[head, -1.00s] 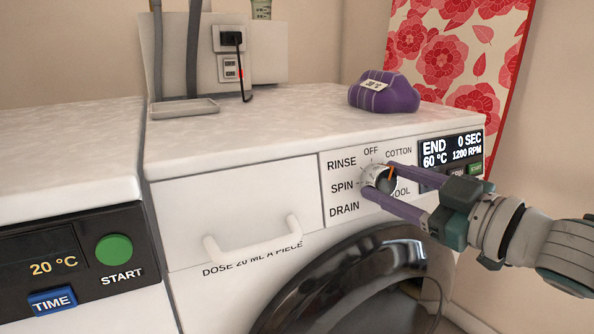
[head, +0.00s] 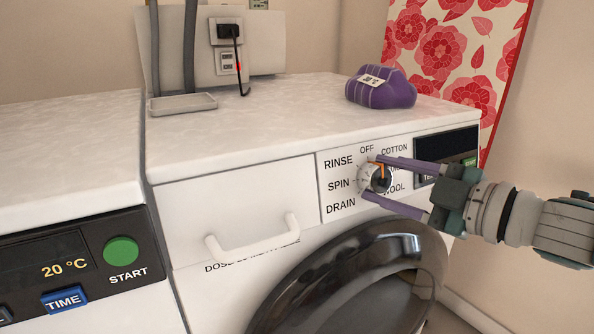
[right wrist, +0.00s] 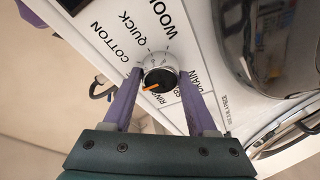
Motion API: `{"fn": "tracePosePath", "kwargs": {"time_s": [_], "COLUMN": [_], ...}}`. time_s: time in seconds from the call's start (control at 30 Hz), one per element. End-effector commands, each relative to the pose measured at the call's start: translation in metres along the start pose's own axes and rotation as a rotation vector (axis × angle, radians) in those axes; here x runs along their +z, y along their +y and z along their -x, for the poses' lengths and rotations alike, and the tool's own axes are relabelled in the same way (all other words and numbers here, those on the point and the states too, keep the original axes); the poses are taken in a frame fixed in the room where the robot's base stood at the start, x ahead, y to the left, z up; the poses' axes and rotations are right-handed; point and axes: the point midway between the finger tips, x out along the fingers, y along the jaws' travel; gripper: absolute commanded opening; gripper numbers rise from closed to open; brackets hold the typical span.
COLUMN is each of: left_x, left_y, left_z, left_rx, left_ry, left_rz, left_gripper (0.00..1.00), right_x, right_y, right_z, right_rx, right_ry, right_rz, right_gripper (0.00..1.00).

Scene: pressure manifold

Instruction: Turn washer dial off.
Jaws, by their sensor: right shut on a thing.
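The washer dial (head: 377,179) is a round silver knob with a dark centre and an orange pointer, on the white washer's front panel. In the head view the pointer is turned upward, toward the OFF label (head: 367,149). My right gripper (head: 373,177) comes in from the right, its purple fingers closed on the dial from above and below. The right wrist view shows the dial (right wrist: 160,78) between the two fingers (right wrist: 160,85); OFF cannot be read there. The washer's display (head: 446,142) is dark. My left gripper is not in view.
A white drawer with a handle (head: 252,240) is left of the dial, and the round dark door (head: 350,285) is below. A purple bundle (head: 381,88) lies on top. A second machine with a green START button (head: 121,251) stands at the left.

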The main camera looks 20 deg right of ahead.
Motion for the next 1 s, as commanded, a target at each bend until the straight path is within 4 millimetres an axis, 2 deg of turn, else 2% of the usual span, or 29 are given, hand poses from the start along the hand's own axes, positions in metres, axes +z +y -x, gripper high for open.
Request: {"fn": "tracePosePath", "kwargs": {"time_s": [0.27,0.3,0.53,0.83,1.0], "left_x": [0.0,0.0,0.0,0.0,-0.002], "left_y": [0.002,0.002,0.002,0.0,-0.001], "left_z": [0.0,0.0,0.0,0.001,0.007], "left_rx": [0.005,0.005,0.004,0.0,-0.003], "left_ry": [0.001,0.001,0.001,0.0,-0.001], "left_rz": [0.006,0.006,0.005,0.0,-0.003], "left_gripper": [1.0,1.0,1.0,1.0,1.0], "right_x": [0.0,0.0,0.0,0.0,-0.001], "right_y": [0.0,0.0,0.0,0.0,0.0], "right_z": [0.0,0.0,0.0,0.001,0.017], "right_rx": [0.0,0.0,0.0,0.0,-0.003], "right_ry": [0.0,0.0,0.0,0.0,-0.001], "right_rz": [0.0,0.0,-0.001,-0.001,-0.003], "right_gripper": [0.02,0.6,0.86,0.88,0.88]}}
